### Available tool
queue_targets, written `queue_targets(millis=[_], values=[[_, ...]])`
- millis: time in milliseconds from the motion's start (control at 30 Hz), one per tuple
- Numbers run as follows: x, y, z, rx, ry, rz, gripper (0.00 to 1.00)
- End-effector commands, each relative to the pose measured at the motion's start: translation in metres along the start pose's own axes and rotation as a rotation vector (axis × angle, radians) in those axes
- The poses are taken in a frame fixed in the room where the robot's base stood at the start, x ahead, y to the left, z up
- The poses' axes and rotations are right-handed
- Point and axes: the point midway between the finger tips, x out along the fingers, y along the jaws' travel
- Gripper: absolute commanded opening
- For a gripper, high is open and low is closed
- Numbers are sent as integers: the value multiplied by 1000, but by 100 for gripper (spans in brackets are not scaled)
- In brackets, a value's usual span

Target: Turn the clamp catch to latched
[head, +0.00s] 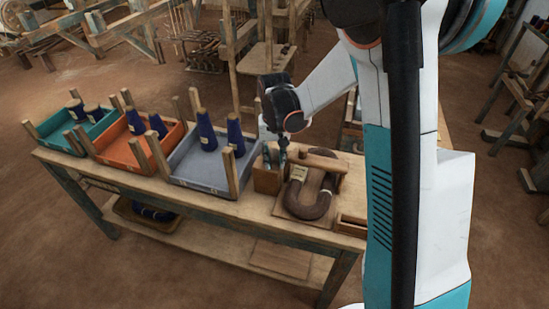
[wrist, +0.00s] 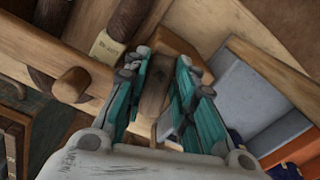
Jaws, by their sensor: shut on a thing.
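My gripper (head: 284,150) reaches down to a small wooden block (head: 266,178) on the bench, beside a brown U-shaped hank. In the wrist view my gripper's teal fingers (wrist: 163,58) stand on either side of a darker wooden piece (wrist: 153,92), which looks like the clamp catch. The fingers are closed on it. A paler wooden block (wrist: 178,45) lies just beyond the fingertips. In the head view the catch is too small and covered to make out. Whether it is turned to latched cannot be told.
The brown hank (head: 307,207) with a pale label lies right of the block, by a wooden roller (head: 318,161). Grey (head: 190,176), orange (head: 112,152) and teal (head: 52,134) trays with blue cones stand left on the bench (head: 250,222). Upright wooden posts rise around the trays.

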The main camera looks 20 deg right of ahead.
Motion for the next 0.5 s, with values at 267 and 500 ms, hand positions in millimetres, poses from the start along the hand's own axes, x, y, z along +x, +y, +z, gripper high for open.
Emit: queue_targets(millis=[267,500], values=[[0,0,0,205,0,0,1],[0,0,0,313,0,0,1]])
